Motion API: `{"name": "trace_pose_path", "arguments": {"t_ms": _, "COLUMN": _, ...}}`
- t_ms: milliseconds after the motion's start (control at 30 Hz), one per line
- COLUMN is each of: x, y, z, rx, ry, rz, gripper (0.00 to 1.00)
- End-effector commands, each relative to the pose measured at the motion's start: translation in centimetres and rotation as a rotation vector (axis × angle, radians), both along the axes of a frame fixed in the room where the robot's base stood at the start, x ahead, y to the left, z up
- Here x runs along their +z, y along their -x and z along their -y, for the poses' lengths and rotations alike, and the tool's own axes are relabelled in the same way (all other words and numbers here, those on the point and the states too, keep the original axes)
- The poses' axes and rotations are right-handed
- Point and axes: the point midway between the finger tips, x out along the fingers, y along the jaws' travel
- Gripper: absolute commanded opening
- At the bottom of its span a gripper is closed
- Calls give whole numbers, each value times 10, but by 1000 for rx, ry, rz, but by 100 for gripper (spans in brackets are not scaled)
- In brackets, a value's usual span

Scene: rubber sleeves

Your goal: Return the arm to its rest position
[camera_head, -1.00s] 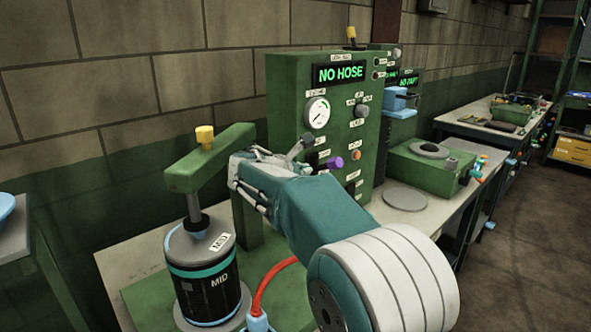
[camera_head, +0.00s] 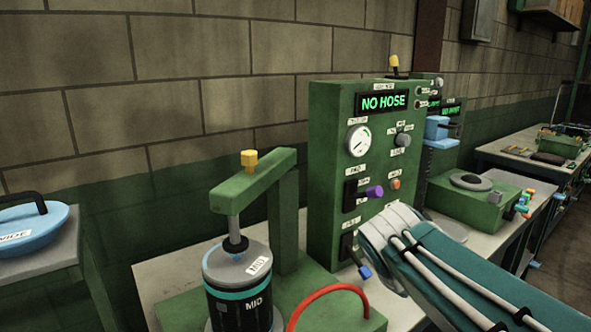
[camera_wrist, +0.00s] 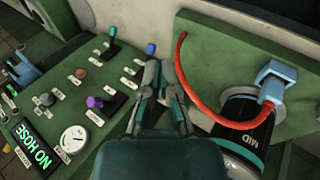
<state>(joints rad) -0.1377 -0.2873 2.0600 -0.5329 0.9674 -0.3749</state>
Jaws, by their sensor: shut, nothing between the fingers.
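My teal and grey arm (camera_head: 450,265) reaches in from the lower right of the head view; its gripper is outside that picture. In the wrist view my gripper (camera_wrist: 160,72) shows from behind with its fingers close together, shut and empty. It is above the bench, with the green control panel to its left and the red hose to its right. The green control panel (camera_head: 327,180) reads NO HOSE. A black MID canister (camera_head: 243,303) with a grey lid stands under the green press arm (camera_head: 250,178).
The red hose (camera_wrist: 192,100) curves to a blue connector (camera_wrist: 272,82) by the canister. A blue WIDE piece (camera_head: 35,232) lies on a side table at left. A green box unit (camera_head: 470,205) stands beyond the panel. A brick wall closes the back.

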Motion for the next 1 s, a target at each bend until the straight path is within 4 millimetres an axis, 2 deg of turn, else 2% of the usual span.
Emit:
{"name": "trace_pose_path", "arguments": {"t_ms": 33, "x": -4, "y": 16, "z": 1, "rx": -43, "ry": -56, "rz": 14, "gripper": 0}}
{"name": "trace_pose_path", "arguments": {"t_ms": 200, "x": -23, "y": 62, "z": -3, "rx": -194, "ry": -256, "rz": 53, "gripper": 0}}
{"name": "trace_pose_path", "arguments": {"t_ms": 500, "x": -59, "y": 130, "z": -20, "rx": -456, "ry": -585, "rz": 108, "gripper": 0}}
{"name": "trace_pose_path", "arguments": {"t_ms": 700, "x": -72, "y": 148, "z": -28, "rx": -544, "ry": -694, "rz": 122, "gripper": 0}}
{"name": "trace_pose_path", "arguments": {"t_ms": 1000, "x": -73, "y": 149, "z": -28, "rx": -551, "ry": -700, "rz": 121, "gripper": 0}}
